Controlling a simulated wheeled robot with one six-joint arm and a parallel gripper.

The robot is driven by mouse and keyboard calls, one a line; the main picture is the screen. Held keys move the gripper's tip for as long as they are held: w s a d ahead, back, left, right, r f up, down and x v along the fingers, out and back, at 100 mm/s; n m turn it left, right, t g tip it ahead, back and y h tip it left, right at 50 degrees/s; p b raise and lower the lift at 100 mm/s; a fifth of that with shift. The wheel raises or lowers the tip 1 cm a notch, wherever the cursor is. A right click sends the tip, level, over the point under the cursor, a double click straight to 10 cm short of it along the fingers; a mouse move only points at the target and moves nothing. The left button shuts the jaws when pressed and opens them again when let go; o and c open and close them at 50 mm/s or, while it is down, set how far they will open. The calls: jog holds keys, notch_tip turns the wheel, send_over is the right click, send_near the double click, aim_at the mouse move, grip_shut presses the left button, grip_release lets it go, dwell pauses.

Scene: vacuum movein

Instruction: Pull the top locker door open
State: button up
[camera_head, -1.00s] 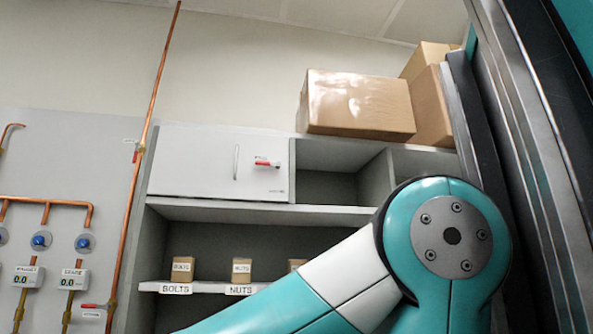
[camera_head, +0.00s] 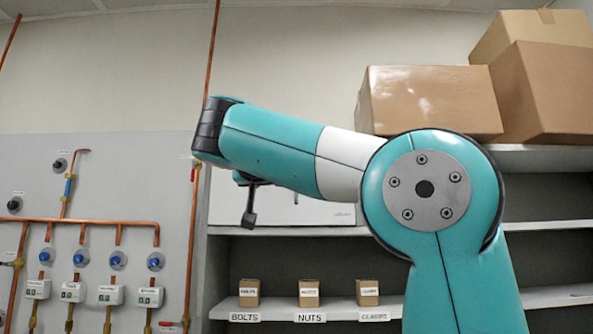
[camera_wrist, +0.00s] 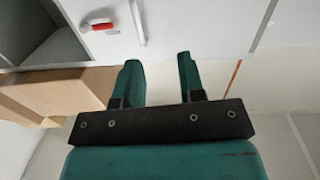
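The top locker door (camera_head: 325,213) is a white panel, partly hidden behind my arm in the head view, and it looks shut. In the wrist view, which looks upside down, the door (camera_wrist: 195,22) fills the top. Its slim bar handle (camera_wrist: 138,22) lies just beyond my left fingertip in that picture. A red lever (camera_wrist: 100,24) is on the door left of the bar. My gripper (camera_wrist: 159,60) is open and empty, its two fingers apart and clear of the handle. In the head view, a dark gripper part (camera_head: 250,207) hangs in front of the door's left side.
Cardboard boxes (camera_head: 430,100) stand on top of the cabinet to the right. Small labelled boxes (camera_head: 309,293) sit on the shelf below. A vertical copper pipe (camera_head: 200,210) runs close to the cabinet's left side, with gauges and valves (camera_head: 79,258) further left.

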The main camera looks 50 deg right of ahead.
jog(key=shift+m+g+h, duration=0.7)
jog(key=shift+m+g, duration=0.1)
jog(key=shift+m, duration=0.1)
jog(key=shift+s+d+r+p+x, duration=0.3)
jog(key=shift+p+x, duration=0.9)
jog(key=shift+x, duration=1.75)
jog(key=shift+s+d+r+p+x, duration=0.15)
jog(key=shift+s+r+p+x, duration=0.3)
jog(key=shift+p+x, duration=1.65)
jog(key=shift+s+d+r+p+x, duration=0.2)
jog(key=shift+s+r+p+x, duration=0.2)
jog(key=shift+x, duration=3.35)
grip_shut()
